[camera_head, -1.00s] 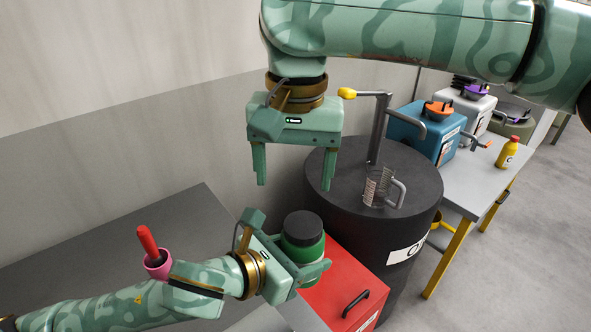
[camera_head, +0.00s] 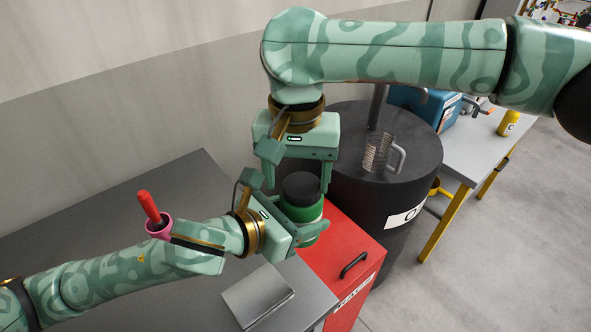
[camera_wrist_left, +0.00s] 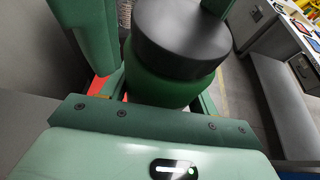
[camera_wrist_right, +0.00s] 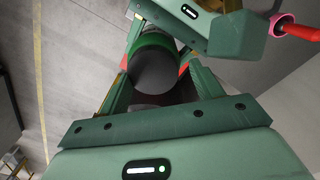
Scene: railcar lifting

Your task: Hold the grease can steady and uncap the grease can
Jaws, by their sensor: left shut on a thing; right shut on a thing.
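The grease can has a green body (camera_head: 303,212) and a black cap (camera_head: 301,188). It is upright above the front-left area of the red box. My left gripper (camera_head: 306,230) is shut on the can's body from the side; the left wrist view shows the green body (camera_wrist_left: 165,90) between its fingers, below the cap (camera_wrist_left: 182,40). My right gripper (camera_head: 299,180) points down from above and is shut on the cap, with a finger on each side. The right wrist view shows the cap (camera_wrist_right: 155,72) between its fingers. The cap sits on the can.
A red box (camera_head: 345,245) with a black handle stands under and beside the can. A black drum (camera_head: 415,180) carrying a clear measuring jug (camera_head: 378,153) is behind it. A grey table (camera_head: 120,215) with a flat grey slab (camera_head: 258,296) is at left. A red-handled tool in a pink holder (camera_head: 152,212) is by my left arm.

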